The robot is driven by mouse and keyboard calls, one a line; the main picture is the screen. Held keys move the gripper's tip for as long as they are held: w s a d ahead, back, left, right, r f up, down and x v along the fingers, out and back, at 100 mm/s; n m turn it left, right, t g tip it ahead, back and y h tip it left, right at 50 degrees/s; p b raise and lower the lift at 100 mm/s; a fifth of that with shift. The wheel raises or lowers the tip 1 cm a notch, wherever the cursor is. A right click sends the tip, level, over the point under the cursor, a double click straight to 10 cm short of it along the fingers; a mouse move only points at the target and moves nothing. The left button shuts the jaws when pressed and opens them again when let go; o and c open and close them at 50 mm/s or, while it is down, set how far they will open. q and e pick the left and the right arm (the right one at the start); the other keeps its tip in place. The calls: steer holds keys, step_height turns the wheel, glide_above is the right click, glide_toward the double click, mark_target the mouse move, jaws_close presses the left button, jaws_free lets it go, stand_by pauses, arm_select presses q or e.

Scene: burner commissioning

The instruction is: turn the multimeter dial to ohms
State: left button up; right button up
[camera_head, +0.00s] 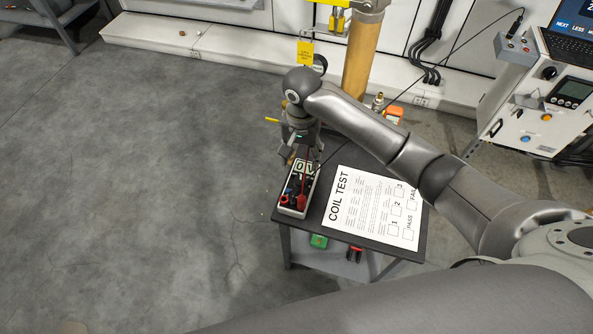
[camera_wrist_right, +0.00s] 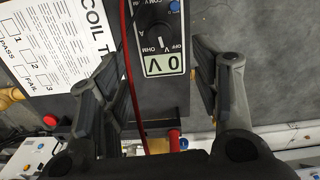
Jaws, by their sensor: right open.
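The multimeter (camera_head: 291,208) lies at the left end of a small dark table, partly hidden by leads and my right gripper (camera_head: 298,148). In the right wrist view the multimeter (camera_wrist_right: 166,64) shows upside down, with a display reading 0 V. The dial's mark appears to point toward V. My right gripper (camera_wrist_right: 160,72) is open, with one finger on each side of the multimeter's display end and apart from it. My left gripper is out of view.
A COIL TEST sheet (camera_head: 372,208) lies on the table (camera_head: 327,182) beside the multimeter. A red lead (camera_wrist_right: 130,80) runs past my right gripper's finger. A wooden-coloured post (camera_head: 361,60) stands behind, and a white console (camera_head: 540,110) stands at right. Open floor lies left.

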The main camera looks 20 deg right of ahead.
mark_target(300, 180)
step_height(300, 180, down, 10)
steer(key=shift+s+r+b, duration=0.1)
steer(key=shift+r+b, duration=0.15)
steer(key=shift+b, duration=0.1)
steer(key=shift+f, duration=0.55)
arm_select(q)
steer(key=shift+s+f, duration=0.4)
